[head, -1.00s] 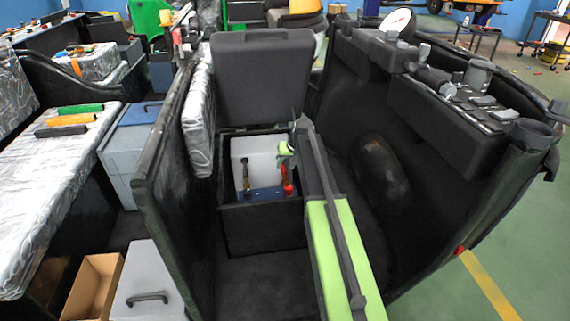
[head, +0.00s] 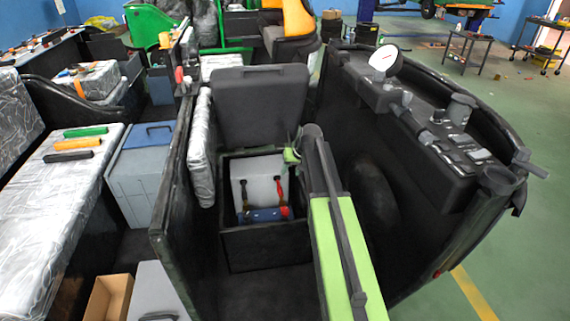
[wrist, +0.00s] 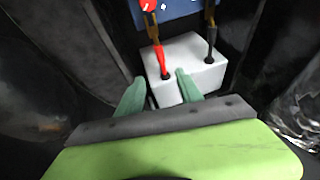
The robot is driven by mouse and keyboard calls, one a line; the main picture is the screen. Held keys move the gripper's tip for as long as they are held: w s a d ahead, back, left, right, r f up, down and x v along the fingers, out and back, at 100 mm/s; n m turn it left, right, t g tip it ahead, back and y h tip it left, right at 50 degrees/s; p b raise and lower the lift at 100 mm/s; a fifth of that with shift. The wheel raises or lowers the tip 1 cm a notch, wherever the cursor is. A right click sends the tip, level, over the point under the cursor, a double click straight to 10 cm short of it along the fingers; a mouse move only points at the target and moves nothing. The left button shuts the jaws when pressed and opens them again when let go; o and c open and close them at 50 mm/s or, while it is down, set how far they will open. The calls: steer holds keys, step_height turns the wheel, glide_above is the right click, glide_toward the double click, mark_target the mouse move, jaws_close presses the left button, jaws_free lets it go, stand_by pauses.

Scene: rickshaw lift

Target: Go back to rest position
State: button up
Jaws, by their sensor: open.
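My gripper (wrist: 160,97) shows in the wrist view as two green fingers, apart and with nothing held between them. In the head view its green tip (head: 291,156) is above the right side of the open battery box, and my green arm comes up from the bottom edge. Inside the box is a white battery (head: 256,178), also in the wrist view (wrist: 190,62), with a red and a dark terminal lead (wrist: 160,58). A blue part (head: 262,214) lies at the battery's front in the head view. The gripper appears clear of the battery; the exact gap cannot be told.
The black box (head: 265,245) has its lid (head: 260,105) raised behind it. A dark side wall (head: 180,200) stands left and a dashboard (head: 450,145) right. A silver bench (head: 50,205) with several coloured tools lies farther left. Green floor (head: 520,250) is open at right.

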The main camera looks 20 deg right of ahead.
steer(key=s+a+n+g, duration=0.1)
steer(key=s+a, duration=0.2)
steer(key=a, duration=0.5)
steer(key=s+a+n, duration=0.1)
steer(key=s+a, duration=0.2)
steer(key=a, duration=0.5)
steer(key=s+a+f+n+g+h, duration=0.1)
steer(key=s+a+g, duration=0.15)
steer(key=s, duration=0.65)
steer(key=s+a+f+g, duration=0.1)
steer(key=s+a, duration=0.2)
steer(key=s, duration=0.7)
step_height(320, 180, up, 15)
steer(key=p, duration=1.5)
steer(key=shift+s+d, duration=0.3)
steer(key=shift+d, duration=0.15)
steer(key=shift+f, duration=0.15)
